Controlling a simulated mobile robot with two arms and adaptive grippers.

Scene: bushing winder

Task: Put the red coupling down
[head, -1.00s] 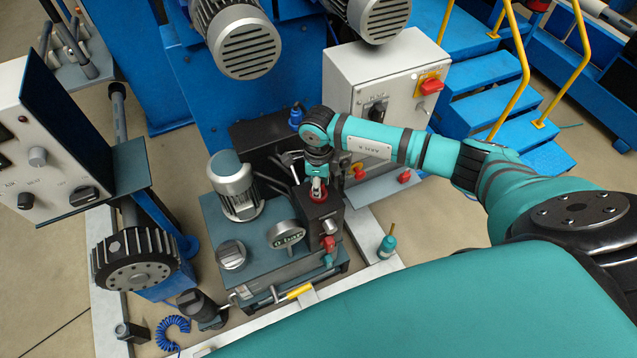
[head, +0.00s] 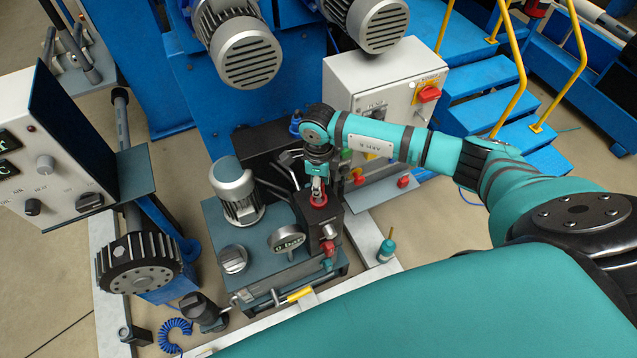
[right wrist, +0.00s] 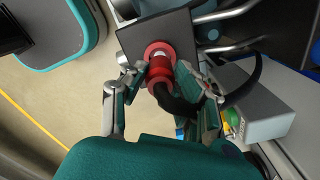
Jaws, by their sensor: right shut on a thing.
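The red coupling (right wrist: 160,68) sits between the two fingers of my right gripper (right wrist: 162,80) in the right wrist view, with a black hose leading from it. Its flanged end is at a dark square block (right wrist: 128,38); I cannot tell whether it is seated there or just touching. In the head view my right gripper (head: 318,182) points down onto the dark block (head: 309,216) of the hydraulic unit, and the red coupling (head: 318,200) shows as a red ring beneath it. My right gripper is shut on the coupling. My left gripper is not in view.
A grey control box (head: 385,85) stands behind. A small teal bottle (head: 387,249) stands on the frame at right.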

